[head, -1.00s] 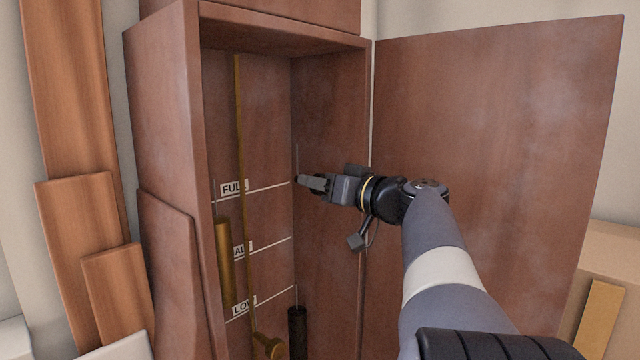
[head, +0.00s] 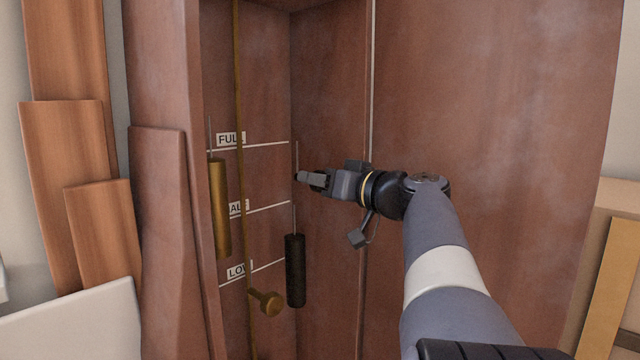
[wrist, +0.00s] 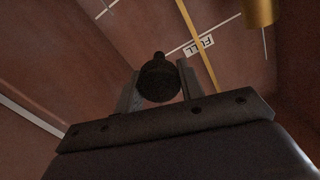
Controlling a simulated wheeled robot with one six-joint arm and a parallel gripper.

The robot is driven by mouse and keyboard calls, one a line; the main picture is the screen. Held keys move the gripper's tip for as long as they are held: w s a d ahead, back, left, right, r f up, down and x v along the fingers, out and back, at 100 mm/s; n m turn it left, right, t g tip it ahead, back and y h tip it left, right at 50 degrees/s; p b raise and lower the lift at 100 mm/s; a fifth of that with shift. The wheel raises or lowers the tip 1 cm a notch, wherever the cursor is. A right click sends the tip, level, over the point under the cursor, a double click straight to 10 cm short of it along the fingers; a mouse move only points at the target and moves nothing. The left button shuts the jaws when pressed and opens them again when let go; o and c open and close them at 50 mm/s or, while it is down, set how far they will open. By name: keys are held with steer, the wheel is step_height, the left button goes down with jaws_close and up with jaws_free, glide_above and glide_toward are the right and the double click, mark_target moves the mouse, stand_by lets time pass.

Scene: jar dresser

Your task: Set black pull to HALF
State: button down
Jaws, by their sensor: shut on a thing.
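The black pull (wrist: 159,80) is a dark round knob between the fingers of my gripper (wrist: 158,74) in the wrist view. In the head view my gripper (head: 307,179) is shut on it at the cabinet's right inner wall, between the FULL line and the HALF line in height. A black cylinder (head: 295,272) hangs on a thin cord in the back right corner. Its top is between the HALF line (head: 270,211) and the LOW line (head: 268,267), and its lower part is below LOW. The HALF label (head: 237,208) is partly hidden by a brass rod.
A brass cylinder (head: 220,212) hangs at left, from just below FULL to between HALF and LOW. A brass knob (head: 268,302) sits low near the vertical brass rod (head: 240,90). The open door (head: 500,130) stands at right. Wood boards (head: 65,130) lean at far left.

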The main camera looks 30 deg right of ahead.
steer(key=shift+f+b, duration=2.35)
steer(key=shift+f, duration=0.1)
steer(key=c, duration=0.9)
jaws_free()
steer(key=shift+s, duration=0.1)
steer(key=b+v, duration=0.1)
steer(key=v, duration=0.9)
steer(key=shift+s+b, duration=0.3)
steer(key=shift+b, duration=0.05)
steer(key=shift+d+r, duration=0.1)
steer(key=shift+d, duration=0.05)
